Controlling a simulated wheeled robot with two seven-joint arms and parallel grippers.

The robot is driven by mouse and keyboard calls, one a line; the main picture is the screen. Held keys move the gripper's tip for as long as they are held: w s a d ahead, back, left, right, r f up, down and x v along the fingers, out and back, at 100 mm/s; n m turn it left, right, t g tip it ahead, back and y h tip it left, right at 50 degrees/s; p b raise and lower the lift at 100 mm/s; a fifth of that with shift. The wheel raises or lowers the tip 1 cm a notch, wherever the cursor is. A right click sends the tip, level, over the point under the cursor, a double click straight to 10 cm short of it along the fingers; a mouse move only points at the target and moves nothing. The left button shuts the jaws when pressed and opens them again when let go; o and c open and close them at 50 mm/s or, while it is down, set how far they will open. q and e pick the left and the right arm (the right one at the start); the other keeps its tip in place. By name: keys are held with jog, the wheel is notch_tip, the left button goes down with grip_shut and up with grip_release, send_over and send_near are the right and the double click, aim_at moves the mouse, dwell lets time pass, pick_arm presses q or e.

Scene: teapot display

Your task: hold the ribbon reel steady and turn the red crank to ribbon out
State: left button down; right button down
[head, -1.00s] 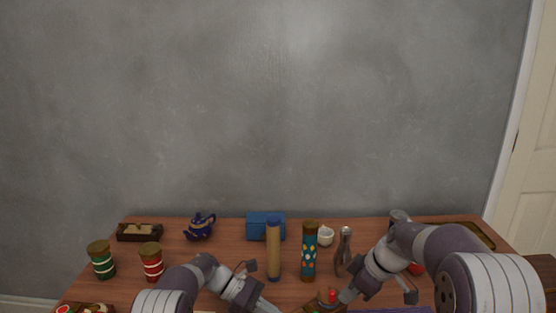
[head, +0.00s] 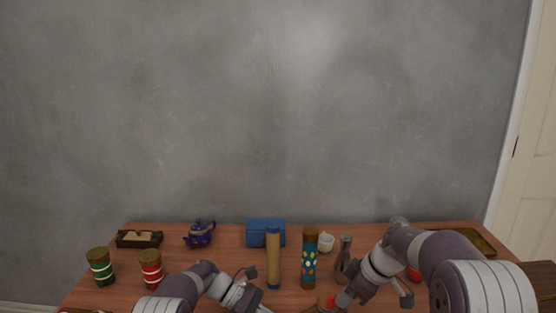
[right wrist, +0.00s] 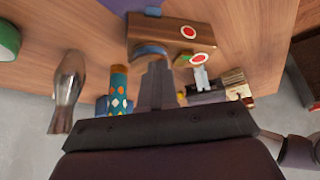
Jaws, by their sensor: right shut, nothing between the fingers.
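The ribbon reel (head: 322,308) shows only in part at the bottom edge of the head view, with a red part (head: 328,299) on top, probably the crank's. In the right wrist view I see a wooden block (right wrist: 160,27) with red-and-white round parts (right wrist: 198,58); I cannot tell for sure which is the crank. My right gripper (head: 342,299) is beside the red part in the head view. In the right wrist view its fingers (right wrist: 156,70) are together and empty, close to the wooden block. My left gripper (head: 263,309) is cut off by the bottom edge, so its fingertips are hidden.
A tan cylinder (head: 273,262) and a teal dotted cylinder (head: 309,261) stand upright between my arms. A grey metal object (head: 344,255), a white cup (head: 325,243), a blue box (head: 266,233) and a blue teapot (head: 200,234) are behind. Green (head: 100,267) and red (head: 150,269) canisters stand left.

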jog(key=shift+w+d, duration=0.1)
dwell(0.4)
jog(key=shift+w+d, duration=0.55)
jog(key=shift+w, duration=0.25)
jog(key=shift+w, duration=0.25)
jog(key=shift+d, duration=0.1)
notch_tip(320, 180, up, 6)
jog(key=shift+d, duration=0.25)
dwell(0.6)
jog(key=shift+s, duration=0.15)
